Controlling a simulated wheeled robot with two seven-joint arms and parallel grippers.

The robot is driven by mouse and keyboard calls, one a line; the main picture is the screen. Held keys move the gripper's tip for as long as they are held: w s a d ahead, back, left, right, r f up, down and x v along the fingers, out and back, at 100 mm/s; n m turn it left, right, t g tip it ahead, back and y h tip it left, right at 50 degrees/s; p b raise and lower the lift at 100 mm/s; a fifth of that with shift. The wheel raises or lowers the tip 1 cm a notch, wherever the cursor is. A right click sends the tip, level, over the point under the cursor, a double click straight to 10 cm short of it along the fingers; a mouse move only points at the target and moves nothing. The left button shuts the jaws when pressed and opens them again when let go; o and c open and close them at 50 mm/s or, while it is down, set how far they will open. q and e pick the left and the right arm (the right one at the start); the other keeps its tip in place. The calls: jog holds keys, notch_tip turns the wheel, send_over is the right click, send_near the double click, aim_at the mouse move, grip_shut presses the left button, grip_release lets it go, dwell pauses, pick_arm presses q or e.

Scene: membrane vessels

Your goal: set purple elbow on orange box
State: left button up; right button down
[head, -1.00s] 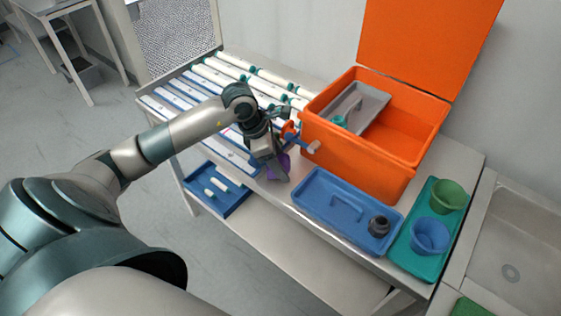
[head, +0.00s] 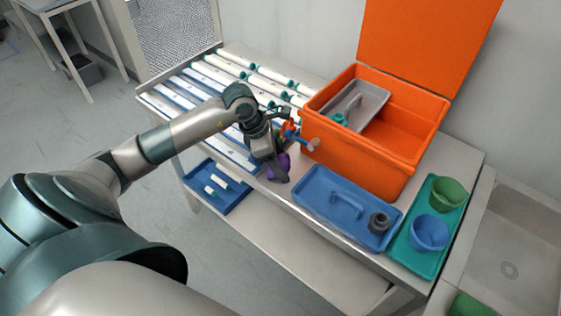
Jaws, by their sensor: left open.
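The purple elbow (head: 283,160) lies at the table's near edge, left of the blue tray. It is partly hidden behind my left gripper (head: 277,176). My left gripper is open and points down right at the elbow; I cannot tell whether its fingers touch it. The orange box (head: 360,154) stands at the back right of the table with its lid raised. A grey tray (head: 371,105) with a teal piece sits inside the box at its left. My right gripper is not in view.
A blue tray (head: 318,183) with a handle and a dark grey fitting (head: 379,222) is in front of the box. A teal tray (head: 408,257) holds a green cup (head: 447,196) and a blue cup (head: 428,233). White tubes (head: 213,75) fill the table's left. A lower blue tray (head: 231,199) holds white pieces.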

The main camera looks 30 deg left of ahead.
pick_arm(q)
jog(key=shift+a+r, duration=0.15)
jog(key=shift+r, duration=0.2)
jog(key=b+v, duration=0.3)
jog(key=v, duration=0.8)
jog(key=shift+s, duration=0.2)
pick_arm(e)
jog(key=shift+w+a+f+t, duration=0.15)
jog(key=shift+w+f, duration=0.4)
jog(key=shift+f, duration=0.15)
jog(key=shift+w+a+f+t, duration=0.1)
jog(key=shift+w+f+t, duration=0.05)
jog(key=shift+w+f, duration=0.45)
